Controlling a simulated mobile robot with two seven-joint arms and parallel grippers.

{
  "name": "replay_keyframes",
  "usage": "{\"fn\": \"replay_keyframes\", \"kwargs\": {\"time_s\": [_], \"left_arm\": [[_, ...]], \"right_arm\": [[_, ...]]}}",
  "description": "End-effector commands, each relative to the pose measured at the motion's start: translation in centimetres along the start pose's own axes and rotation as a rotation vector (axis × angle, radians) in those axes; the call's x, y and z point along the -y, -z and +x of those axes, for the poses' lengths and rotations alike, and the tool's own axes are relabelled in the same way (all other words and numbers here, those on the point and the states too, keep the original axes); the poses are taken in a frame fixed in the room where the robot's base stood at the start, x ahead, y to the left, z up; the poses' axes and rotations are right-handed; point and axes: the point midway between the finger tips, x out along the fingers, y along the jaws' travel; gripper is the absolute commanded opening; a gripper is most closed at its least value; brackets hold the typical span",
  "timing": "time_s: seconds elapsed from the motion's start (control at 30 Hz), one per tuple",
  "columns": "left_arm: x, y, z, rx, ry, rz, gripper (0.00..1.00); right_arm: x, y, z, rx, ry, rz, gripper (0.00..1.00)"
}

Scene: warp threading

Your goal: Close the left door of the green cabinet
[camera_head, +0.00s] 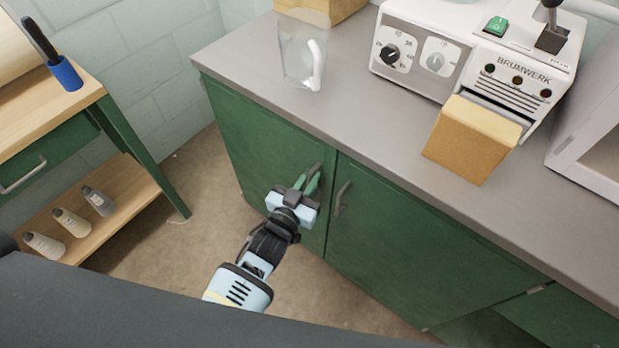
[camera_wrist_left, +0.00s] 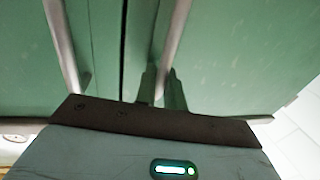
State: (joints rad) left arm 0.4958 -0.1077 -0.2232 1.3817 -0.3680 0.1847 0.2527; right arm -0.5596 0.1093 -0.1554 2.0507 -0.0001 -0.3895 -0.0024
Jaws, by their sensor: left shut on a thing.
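The green cabinet's left door (camera_head: 250,135) looks flush, or nearly so, with the right door (camera_head: 400,245) beside it; I cannot tell whether a small gap stays. My left gripper (camera_head: 306,182) is at the left door's upright bar handle (camera_head: 315,170), shut on it. In the left wrist view the gripper's fingers (camera_wrist_left: 161,90) are around a handle (camera_wrist_left: 175,40), and the other handle (camera_wrist_left: 62,45) stands apart to the left, across the dark seam between the doors. My right gripper is not in view.
The grey countertop (camera_head: 350,110) above holds a clear pitcher (camera_head: 297,55), a white machine (camera_head: 500,45) and a cardboard-coloured box (camera_head: 472,140). A wooden workbench (camera_head: 45,110) with bottles on its lower shelf stands at the left. Bare floor (camera_head: 200,220) lies between.

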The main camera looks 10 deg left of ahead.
Motion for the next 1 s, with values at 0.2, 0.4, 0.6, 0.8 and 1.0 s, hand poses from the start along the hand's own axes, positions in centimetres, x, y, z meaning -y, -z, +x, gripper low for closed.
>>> {"fn": "replay_keyframes", "kwargs": {"time_s": [0.2, 0.4, 0.6, 0.8, 1.0], "left_arm": [[-0.2, 0.4, 0.4, -0.005, -0.005, -0.001, 0.00], [-0.3, 0.5, 0.5, -0.007, -0.005, -0.001, 0.00], [-0.3, 0.5, 0.5, -0.008, -0.006, -0.001, 0.24], [-0.3, 0.3, 0.4, -0.004, -0.006, -0.001, 0.26], [-0.3, 0.1, -0.5, 0.000, -0.005, -0.001, 0.26]], "right_arm": [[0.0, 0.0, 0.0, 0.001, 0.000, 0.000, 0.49], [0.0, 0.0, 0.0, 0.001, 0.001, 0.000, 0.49], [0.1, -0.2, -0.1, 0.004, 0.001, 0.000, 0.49], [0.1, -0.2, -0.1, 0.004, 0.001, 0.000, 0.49], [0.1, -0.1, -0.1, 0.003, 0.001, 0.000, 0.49]]}}
